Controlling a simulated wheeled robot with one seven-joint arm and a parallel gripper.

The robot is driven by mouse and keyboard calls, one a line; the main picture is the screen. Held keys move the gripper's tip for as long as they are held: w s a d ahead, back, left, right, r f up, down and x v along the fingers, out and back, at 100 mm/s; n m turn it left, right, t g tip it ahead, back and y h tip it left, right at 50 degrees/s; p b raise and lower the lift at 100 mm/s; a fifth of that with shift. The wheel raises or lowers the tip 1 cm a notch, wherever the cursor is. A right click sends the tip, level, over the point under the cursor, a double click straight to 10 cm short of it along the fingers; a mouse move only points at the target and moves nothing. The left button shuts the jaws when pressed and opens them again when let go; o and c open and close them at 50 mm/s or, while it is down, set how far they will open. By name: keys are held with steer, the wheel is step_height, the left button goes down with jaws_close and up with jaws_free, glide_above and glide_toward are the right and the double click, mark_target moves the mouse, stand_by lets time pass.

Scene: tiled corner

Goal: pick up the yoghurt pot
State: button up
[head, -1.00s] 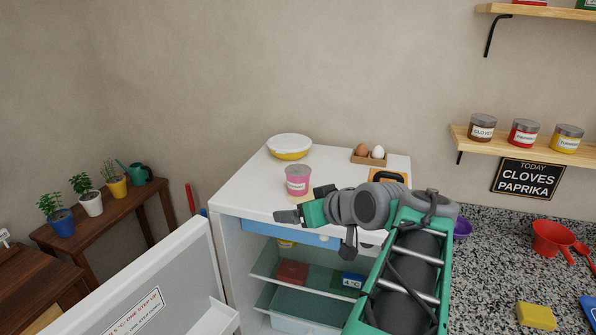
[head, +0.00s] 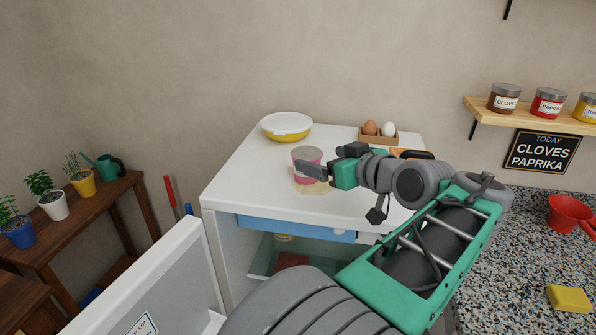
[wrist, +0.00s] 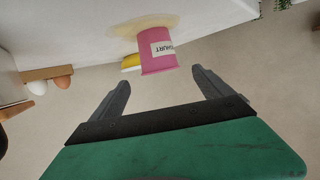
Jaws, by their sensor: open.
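The yoghurt pot (head: 307,154) is pink with a pale label and a greyish top. It stands upright on the white fridge top (head: 258,185). In the wrist view the pot (wrist: 158,58) appears upside down, just beyond and between the fingertips of my gripper (wrist: 160,84). The jaws hold nothing. A pale tan patch (head: 318,188) lies around the pot's foot.
An egg holder (head: 378,138) with two eggs is at the back right. The fridge door (head: 150,285) hangs open at front left. The fridge top left of the pot is clear.

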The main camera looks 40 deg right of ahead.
mark_target(308, 154)
steer(key=p+x, duration=0.2)
steer(key=x, duration=0.4)
steer(key=shift+w+r, duration=0.1)
steer(key=shift+w, duration=0.3)
steer(key=shift+w+f, duration=0.2)
steer(key=shift+w, duration=0.15)
steer(key=shift+s, duration=0.1)
steer(key=c, duration=1.6)
steer(key=shift+o, duration=0.2)
